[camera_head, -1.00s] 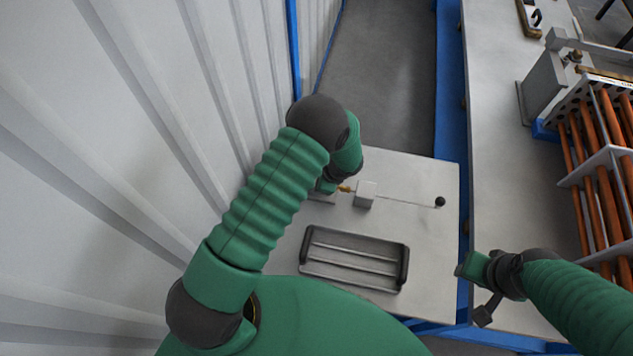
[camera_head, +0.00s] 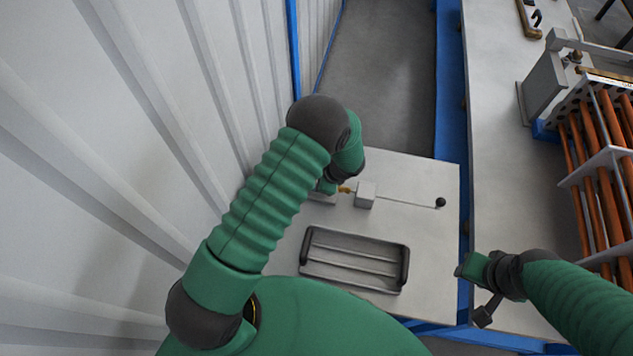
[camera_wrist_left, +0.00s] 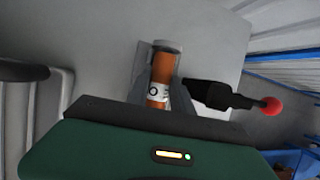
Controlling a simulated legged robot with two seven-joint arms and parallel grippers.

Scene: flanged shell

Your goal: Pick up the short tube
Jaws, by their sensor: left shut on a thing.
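The short tube (camera_wrist_left: 158,93) is orange with a white printed label, seen in the left wrist view. My left gripper (camera_wrist_left: 160,68) is shut on it, with one grey finger along each side. The tube's far end meets a grey fixture (camera_wrist_left: 166,46); I cannot tell whether it is seated there or apart. In the head view my left arm hides the tube and most of the left gripper. My right gripper (camera_head: 480,285) hangs at the right, over the table's edge; its jaw opening is not clear.
A dark tray (camera_head: 352,277) with ribs lies at the table's front. A grey block (camera_head: 365,194) with a thin rod and black ball (camera_head: 440,202) stands behind it. A rack of long orange tubes (camera_head: 598,170) is at the right. A corrugated wall (camera_head: 120,120) rises close on the left.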

